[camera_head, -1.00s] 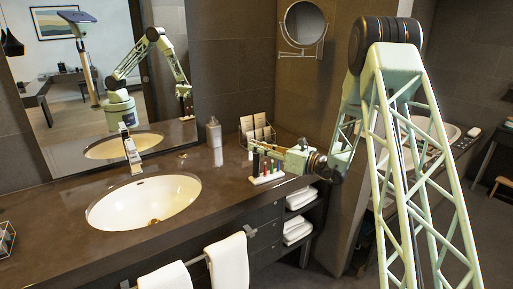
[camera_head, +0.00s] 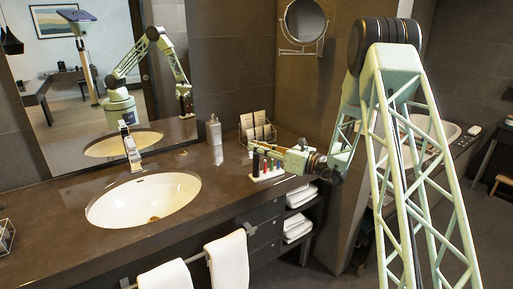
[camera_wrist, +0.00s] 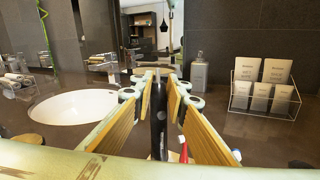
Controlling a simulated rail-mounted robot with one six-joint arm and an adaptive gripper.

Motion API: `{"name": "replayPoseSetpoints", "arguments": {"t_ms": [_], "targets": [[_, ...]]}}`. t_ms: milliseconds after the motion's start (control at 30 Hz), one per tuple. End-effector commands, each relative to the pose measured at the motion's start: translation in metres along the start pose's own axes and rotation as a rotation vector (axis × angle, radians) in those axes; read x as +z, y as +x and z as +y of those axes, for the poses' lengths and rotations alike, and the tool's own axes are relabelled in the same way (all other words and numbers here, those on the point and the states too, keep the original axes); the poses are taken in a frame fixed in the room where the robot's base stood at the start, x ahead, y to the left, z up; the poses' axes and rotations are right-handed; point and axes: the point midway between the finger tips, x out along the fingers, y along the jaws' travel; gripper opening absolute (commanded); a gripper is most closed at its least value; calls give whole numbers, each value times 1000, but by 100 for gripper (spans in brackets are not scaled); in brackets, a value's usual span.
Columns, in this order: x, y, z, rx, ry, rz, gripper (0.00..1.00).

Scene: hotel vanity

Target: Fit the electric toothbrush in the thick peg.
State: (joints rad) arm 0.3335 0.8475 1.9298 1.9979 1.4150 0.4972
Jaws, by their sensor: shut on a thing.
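My gripper (camera_head: 257,144) reaches left over the right end of the counter, just above a small white rack (camera_head: 268,177). In the wrist view its two wood-coloured pads (camera_wrist: 158,85) are shut on a dark upright stick, which I take to be the electric toothbrush (camera_wrist: 159,125). In the head view a dark upright body (camera_head: 255,163) stands below the fingertips at the rack's left end. Several slim coloured pieces, red and green among them, stand along the rack. I cannot tell whether the toothbrush's lower end is around a peg, and the thick peg is not clearly visible.
A soap bottle (camera_head: 214,131) stands behind and left of the gripper. A wire holder with cards (camera_head: 258,131) stands behind it. The sink (camera_head: 144,200) is to the left, with bare counter (camera_head: 215,187) between. Towels (camera_head: 228,262) hang at the counter's front.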

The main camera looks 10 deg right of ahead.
Motion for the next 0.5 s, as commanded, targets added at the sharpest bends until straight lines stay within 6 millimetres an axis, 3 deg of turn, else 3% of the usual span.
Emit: {"name": "replayPoseSetpoints", "arguments": {"t_ms": [267, 300, 433, 500], "targets": [[0, 0, 0, 0, 0, 0, 0], [0, 0, 0, 0, 0, 0, 17], [0, 0, 0, 0, 0, 0, 29], [0, 0, 0, 0, 0, 0, 30]]}}
